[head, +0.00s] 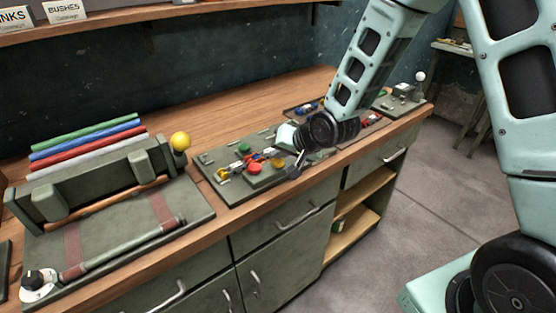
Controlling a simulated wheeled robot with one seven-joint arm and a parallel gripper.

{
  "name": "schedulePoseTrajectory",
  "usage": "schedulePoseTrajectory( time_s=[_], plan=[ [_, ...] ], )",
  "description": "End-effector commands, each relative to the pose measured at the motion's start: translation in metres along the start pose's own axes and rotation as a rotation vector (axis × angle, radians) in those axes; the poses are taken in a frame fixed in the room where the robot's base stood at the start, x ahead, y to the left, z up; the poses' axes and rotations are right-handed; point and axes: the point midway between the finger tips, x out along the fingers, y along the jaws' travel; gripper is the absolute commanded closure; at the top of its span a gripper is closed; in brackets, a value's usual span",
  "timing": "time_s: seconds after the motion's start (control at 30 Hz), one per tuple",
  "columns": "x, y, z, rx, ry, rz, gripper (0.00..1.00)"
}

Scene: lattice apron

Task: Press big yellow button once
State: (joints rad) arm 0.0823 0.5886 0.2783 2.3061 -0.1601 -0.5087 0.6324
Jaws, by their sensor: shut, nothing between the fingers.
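On the bench stands a dark green panel (225,190) with small coloured controls. A round yellow button (277,163) sits on it, to the right of a red button (254,168). A smaller yellow piece (223,174) is at the panel's left end. My gripper (296,172) is shut and empty, pointing down over the panel's right front part. It is a little to the right of the round yellow button; whether it touches the panel I cannot tell. My wrist hides the panel's right end.
A green button (244,148) is behind the red one. Coloured rods (90,140) lie in a rack at left. Another panel (298,110) with small parts is behind my wrist. Bare wood (210,135) shows behind the panel.

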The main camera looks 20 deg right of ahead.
Motion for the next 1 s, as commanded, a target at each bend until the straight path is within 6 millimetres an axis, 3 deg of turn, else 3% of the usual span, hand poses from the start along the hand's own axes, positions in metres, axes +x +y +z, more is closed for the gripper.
schedulePoseTrajectory(
  time_s=[1.0],
  plan=[
    [0.0088,0.0067,0.0070,0.000,-0.002,0.001,1.00]
  ],
)
